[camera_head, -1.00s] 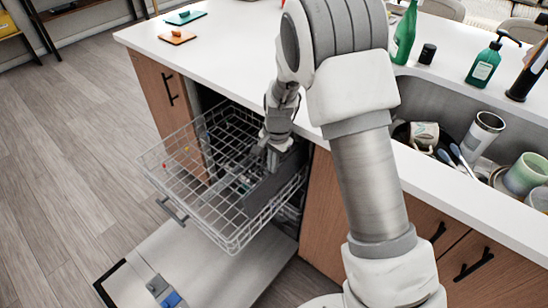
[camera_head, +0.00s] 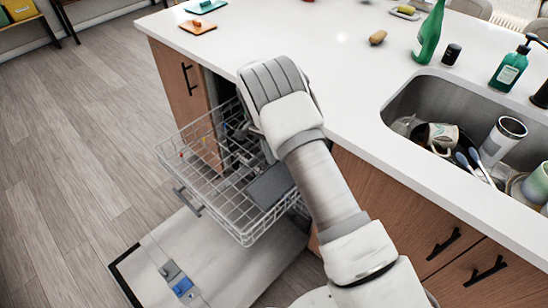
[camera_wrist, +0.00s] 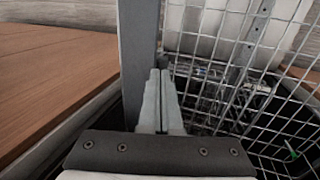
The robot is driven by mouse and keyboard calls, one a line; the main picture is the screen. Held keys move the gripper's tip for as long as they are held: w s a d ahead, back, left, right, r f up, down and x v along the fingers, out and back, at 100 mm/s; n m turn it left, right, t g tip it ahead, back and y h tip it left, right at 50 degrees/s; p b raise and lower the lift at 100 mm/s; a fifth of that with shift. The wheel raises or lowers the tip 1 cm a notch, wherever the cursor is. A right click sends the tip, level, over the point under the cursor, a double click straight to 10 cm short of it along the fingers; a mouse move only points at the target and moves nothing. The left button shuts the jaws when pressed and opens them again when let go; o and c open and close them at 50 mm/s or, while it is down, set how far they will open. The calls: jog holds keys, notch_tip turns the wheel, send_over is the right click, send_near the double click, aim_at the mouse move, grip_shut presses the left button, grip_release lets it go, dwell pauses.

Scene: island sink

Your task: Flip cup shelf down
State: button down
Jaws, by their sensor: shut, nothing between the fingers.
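The cup shelf (camera_head: 271,186) is a flat dark grey panel along the right side of the pulled-out dishwasher rack (camera_head: 196,172). In the wrist view a long grey panel (camera_wrist: 138,50), apparently the same shelf, shows nearly edge-on as a narrow upright strip. My gripper (camera_wrist: 160,75) is shut and empty, just to the right of that strip and close to it; I cannot tell whether they touch. The rack's wire mesh (camera_wrist: 275,60) is to its right. In the head view my arm hides the gripper and the far end of the shelf.
The dishwasher door (camera_head: 217,252) lies open below the rack. The white countertop (camera_head: 335,75) and wooden cabinet front (camera_head: 375,190) border the rack on the right. The sink (camera_head: 425,95) holds several dishes. The wood floor (camera_head: 85,170) at left is clear.

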notch_tip(320, 180, down, 6)
jog(key=w+a+b, duration=0.1)
jog(key=a+b, duration=0.1)
jog(key=b, duration=0.2)
jog(key=shift+w+b, duration=0.3)
jog(key=shift+f, duration=0.1)
jog(key=shift+a, duration=0.1)
dwell(0.3)
jog(key=p+v, duration=0.3)
jog(key=v, duration=1.4)
